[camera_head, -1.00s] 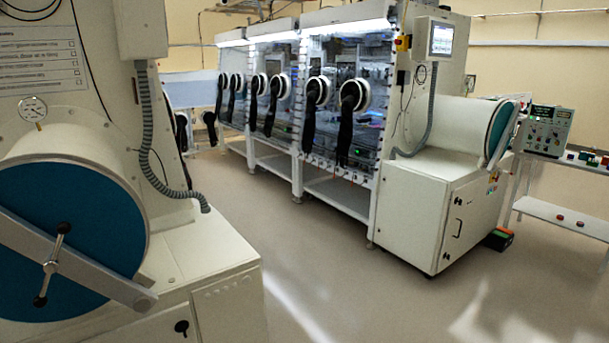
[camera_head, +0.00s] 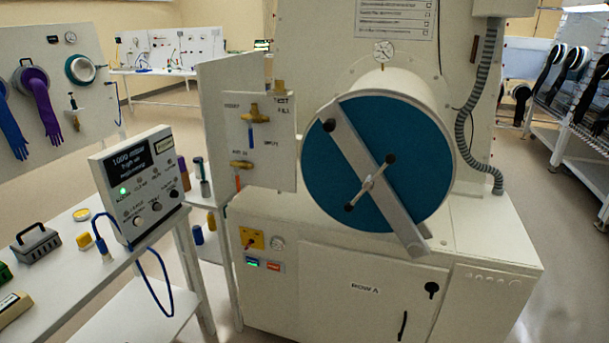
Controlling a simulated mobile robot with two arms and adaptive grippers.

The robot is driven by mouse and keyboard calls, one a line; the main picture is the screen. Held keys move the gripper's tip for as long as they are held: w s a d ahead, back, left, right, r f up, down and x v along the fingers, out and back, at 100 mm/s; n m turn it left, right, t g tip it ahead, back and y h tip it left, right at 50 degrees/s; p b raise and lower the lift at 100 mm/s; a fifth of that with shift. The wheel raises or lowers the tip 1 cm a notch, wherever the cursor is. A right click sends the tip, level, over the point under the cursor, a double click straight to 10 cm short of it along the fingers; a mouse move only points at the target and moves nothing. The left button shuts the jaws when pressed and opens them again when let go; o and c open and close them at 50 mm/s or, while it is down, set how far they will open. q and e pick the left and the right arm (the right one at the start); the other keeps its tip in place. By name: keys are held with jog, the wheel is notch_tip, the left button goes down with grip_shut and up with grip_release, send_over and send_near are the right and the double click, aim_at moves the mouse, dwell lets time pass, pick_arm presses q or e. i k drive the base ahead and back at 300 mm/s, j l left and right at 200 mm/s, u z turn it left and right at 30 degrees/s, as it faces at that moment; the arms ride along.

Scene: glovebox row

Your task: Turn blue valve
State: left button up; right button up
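A white valve panel (camera_head: 230,133) stands left of the large round blue door. Its upper brass valve (camera_head: 256,116) has a narrow blue part (camera_head: 250,136) hanging below it, which looks like a lever handle pointing down. A lower brass valve (camera_head: 241,164) has an orange part (camera_head: 238,184) below it, also pointing down. The small labels on the panel are hard to read. Neither of my grippers shows in the view.
The round blue door (camera_head: 378,165) has a diagonal grey bar (camera_head: 365,165) and projects over a white cabinet (camera_head: 345,290). A table (camera_head: 95,270) with a control box (camera_head: 140,185) stands at the left front. Open floor lies at the right.

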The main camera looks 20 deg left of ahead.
aim_at(249, 121)
jog(key=u, duration=1.6)
jog(key=z, duration=1.4)
jog(key=i+j+u, duration=0.1)
jog(key=i+j, duration=0.15)
jog(key=j, duration=0.2)
jog(key=i+j+u, duration=0.1)
jog(key=i+j, duration=0.15)
jog(key=j, duration=0.15)
jog(key=i+j+u, duration=0.15)
jog(key=i+j, duration=0.15)
jog(key=j+z, duration=0.15)
jog(key=i+j, duration=0.05)
